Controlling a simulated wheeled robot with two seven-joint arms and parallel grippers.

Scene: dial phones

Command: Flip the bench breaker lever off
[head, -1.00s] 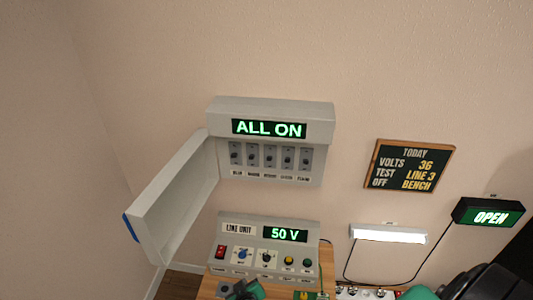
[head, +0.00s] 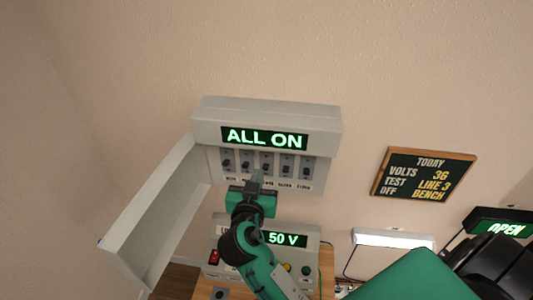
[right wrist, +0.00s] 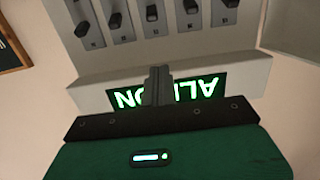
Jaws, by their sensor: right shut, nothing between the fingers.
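The breaker box (head: 265,115) hangs on the wall with its door (head: 158,205) swung open to the left and its display reading ALL ON. Several dark levers stand in a row under the display, including the second (head: 246,163) and third (head: 266,163) from the left. The labels below are too small to read surely, so I cannot tell which lever is bench. My right gripper (head: 257,174) is shut and empty, its tips just below the row between those two levers. In the right wrist view the fingers (right wrist: 157,72) lie before the upside-down display, apart from the levers (right wrist: 115,22). My left gripper is out of view.
The line unit (head: 222,240), showing 50 V, stands below the box, partly hidden by my arm. A chalkboard (head: 424,172) reading VOLTS 36, TEST LINE 3, OFF BENCH hangs to the right. A lit lamp (head: 393,240) and an OPEN sign (head: 500,225) are lower right.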

